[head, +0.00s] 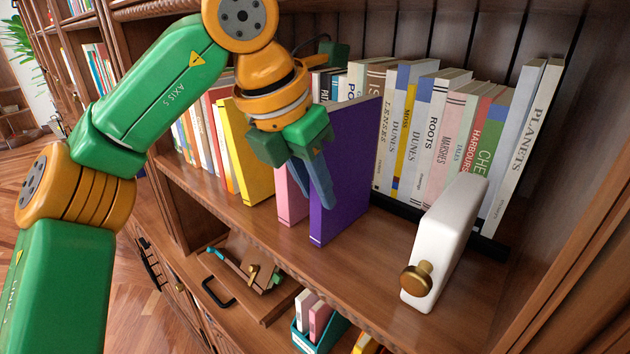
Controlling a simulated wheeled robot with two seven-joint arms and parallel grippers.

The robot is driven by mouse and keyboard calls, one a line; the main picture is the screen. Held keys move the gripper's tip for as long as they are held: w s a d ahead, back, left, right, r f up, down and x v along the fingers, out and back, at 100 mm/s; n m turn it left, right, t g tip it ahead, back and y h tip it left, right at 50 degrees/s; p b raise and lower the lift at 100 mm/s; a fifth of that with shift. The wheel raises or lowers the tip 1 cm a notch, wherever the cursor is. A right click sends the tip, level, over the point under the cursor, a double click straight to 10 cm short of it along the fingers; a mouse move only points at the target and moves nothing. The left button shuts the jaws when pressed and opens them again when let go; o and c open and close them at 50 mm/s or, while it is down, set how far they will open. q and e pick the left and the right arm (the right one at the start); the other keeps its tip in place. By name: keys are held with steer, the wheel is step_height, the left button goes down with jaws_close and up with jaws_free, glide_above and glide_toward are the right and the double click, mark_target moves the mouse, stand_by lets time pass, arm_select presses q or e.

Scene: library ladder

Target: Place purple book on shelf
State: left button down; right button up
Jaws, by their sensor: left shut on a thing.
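The purple book (345,185) stands upright on the wooden shelf (390,265), its spine toward me, in front of the back row of books. My left gripper (318,190) comes down from above and is shut on the purple book near its front edge. The book's lower edge appears to touch the shelf board, though I cannot tell if it bears its full weight. A pink book (290,197) stands just left of it, partly hidden by my gripper. My right gripper is not in view.
A yellow book (243,155) and several others stand further left. At right is a white block with a brass knob (440,245). Bare shelf lies between it and the purple book. Below are an open drawer (245,285) and a teal bin (318,330).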

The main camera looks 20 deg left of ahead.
arm_select(q)
steer(key=shift+f, duration=0.1)
steer(key=shift+w+a+f, duration=0.1)
steer(key=shift+f, duration=0.05)
steer(key=c, duration=0.7)
jaws_free()
